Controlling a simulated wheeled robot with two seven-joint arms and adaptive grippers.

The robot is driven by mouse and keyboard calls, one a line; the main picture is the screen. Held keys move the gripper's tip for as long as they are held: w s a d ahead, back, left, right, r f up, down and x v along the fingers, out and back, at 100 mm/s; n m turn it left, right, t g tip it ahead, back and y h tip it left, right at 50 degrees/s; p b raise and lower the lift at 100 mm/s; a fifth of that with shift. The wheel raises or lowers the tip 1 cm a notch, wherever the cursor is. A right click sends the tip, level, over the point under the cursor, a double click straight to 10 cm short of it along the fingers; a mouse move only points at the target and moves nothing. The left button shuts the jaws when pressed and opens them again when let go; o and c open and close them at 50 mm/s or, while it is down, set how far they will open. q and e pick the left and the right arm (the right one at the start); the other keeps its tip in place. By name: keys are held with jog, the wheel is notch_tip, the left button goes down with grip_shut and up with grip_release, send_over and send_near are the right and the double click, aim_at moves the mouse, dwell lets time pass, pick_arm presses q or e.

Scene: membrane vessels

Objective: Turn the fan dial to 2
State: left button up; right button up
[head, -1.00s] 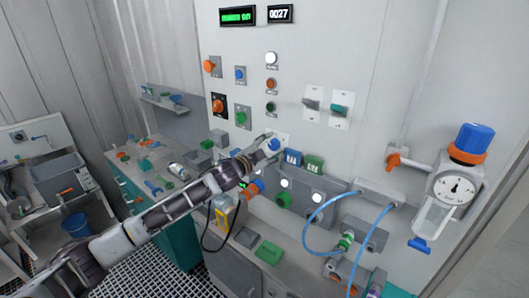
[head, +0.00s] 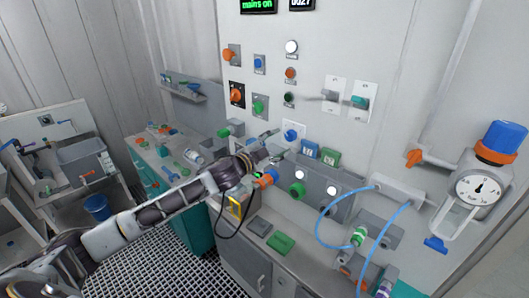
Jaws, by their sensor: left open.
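A blue knob (head: 291,135) sits on a white plate low on the grey wall panel. Its markings are too small to read, so I cannot tell its setting or confirm that it is the fan dial. My left gripper (head: 277,144) is open and empty just left of this knob, with its fingers pointing at the panel and seemingly apart from it. An orange knob on a black plate (head: 237,95) and a green knob (head: 259,106) sit higher to the left. My right gripper is not in view.
Blue (head: 310,149) and green (head: 330,157) blocks sit right of the blue knob. Two lever switches (head: 331,96) are above them. Blue hoses (head: 318,226) loop at lower right, near a gauge (head: 479,189). A workbench with tools (head: 165,165) stands at left.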

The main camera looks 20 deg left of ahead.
pick_arm(q)
jog(key=v, duration=0.5)
jog(key=shift+s+a, duration=0.1)
jog(key=shift+s, duration=0.3)
dwell(0.8)
